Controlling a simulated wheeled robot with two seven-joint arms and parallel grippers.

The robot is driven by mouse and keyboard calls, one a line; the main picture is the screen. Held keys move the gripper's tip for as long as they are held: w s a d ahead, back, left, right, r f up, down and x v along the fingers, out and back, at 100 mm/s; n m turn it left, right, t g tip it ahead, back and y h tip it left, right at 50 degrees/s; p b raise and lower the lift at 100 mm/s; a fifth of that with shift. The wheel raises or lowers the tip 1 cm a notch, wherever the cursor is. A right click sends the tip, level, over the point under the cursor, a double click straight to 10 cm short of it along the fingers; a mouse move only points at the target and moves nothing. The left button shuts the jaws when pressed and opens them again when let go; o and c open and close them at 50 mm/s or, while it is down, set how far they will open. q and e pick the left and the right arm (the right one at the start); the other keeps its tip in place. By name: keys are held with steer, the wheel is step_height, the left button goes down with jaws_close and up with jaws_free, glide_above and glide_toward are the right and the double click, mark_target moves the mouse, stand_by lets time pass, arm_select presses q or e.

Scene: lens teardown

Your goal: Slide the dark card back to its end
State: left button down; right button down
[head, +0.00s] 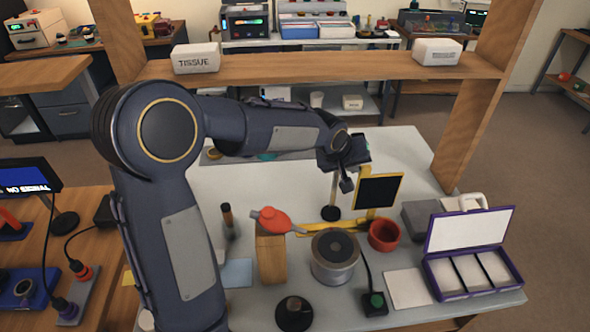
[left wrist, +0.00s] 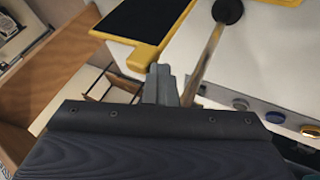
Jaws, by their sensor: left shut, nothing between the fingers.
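The dark card (head: 379,191) stands upright in a yellow frame (head: 400,180) on the right of the white table. A long yellow rail (head: 345,227) runs left from below it. In the left wrist view the dark card (left wrist: 143,17) and its yellow frame (left wrist: 143,56) show at the top. My left gripper (head: 347,186) is shut and empty, just left of the frame and above the table. Its fingertips (left wrist: 160,72) look close to the frame's corner in the left wrist view; I cannot tell whether they touch. My right gripper is not in view.
A thin post on a black base (head: 331,214) stands close below the gripper. A red cup (head: 384,236), metal cylinder (head: 335,270), wooden block (head: 271,258) and purple-edged box (head: 431,277) crowd the front. A wooden shelf (head: 330,68) spans behind.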

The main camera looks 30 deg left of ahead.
arm_select(q)
steer(key=shift+d+r, duration=0.1)
steer(key=v, duration=0.7)
steer(key=shift+s+r+b, duration=0.2)
steer(key=shift+s+b, duration=0.05)
steer(key=shift+b, duration=0.2)
